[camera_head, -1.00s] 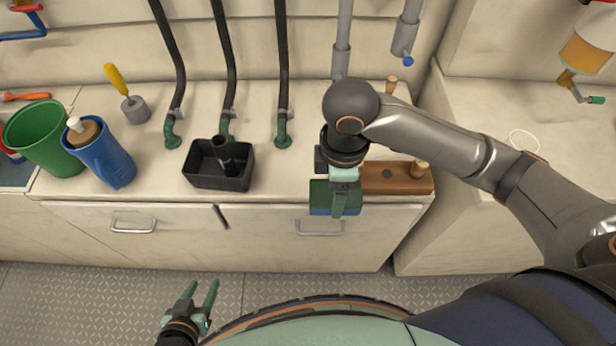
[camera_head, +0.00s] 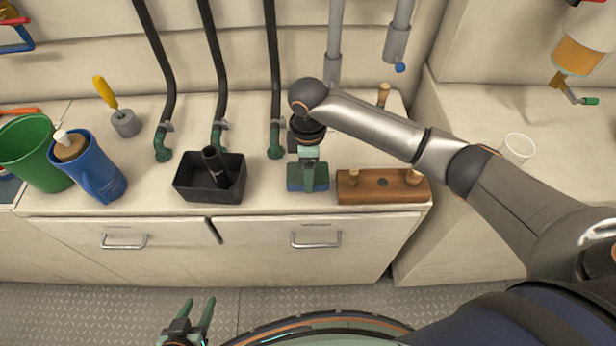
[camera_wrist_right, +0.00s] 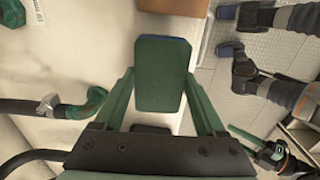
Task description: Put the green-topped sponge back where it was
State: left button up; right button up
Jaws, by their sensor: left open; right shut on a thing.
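The sponge (camera_head: 295,180), green on top and blue below, is at the counter's front part, between the black tray and the wooden block. It also shows in the right wrist view (camera_wrist_right: 160,75), between the two green fingers. My right gripper (camera_head: 309,168) points down and is shut on the sponge; it also fills the lower part of the wrist view (camera_wrist_right: 160,82). I cannot tell whether the sponge touches the counter (camera_head: 265,175). My left gripper (camera_head: 196,316) is open and empty, low in the head view, in front of the drawers.
A black tray (camera_head: 190,190) with a dark tube in it stands left of the sponge. A wooden block with pegs (camera_head: 360,190) is close on its right. Hoses with green fittings (camera_head: 276,150) rise behind.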

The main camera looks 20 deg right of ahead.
jog(key=shift+w+f, duration=0.1)
jog(key=shift+f, duration=1.6)
jog(key=shift+f, duration=0.1)
jog(key=o, duration=1.3)
jog(key=shift+c, duration=0.2)
notch_tip(320, 180, up, 12)
jog(key=shift+r+p, duration=0.15)
jog(key=shift+p, duration=0.25)
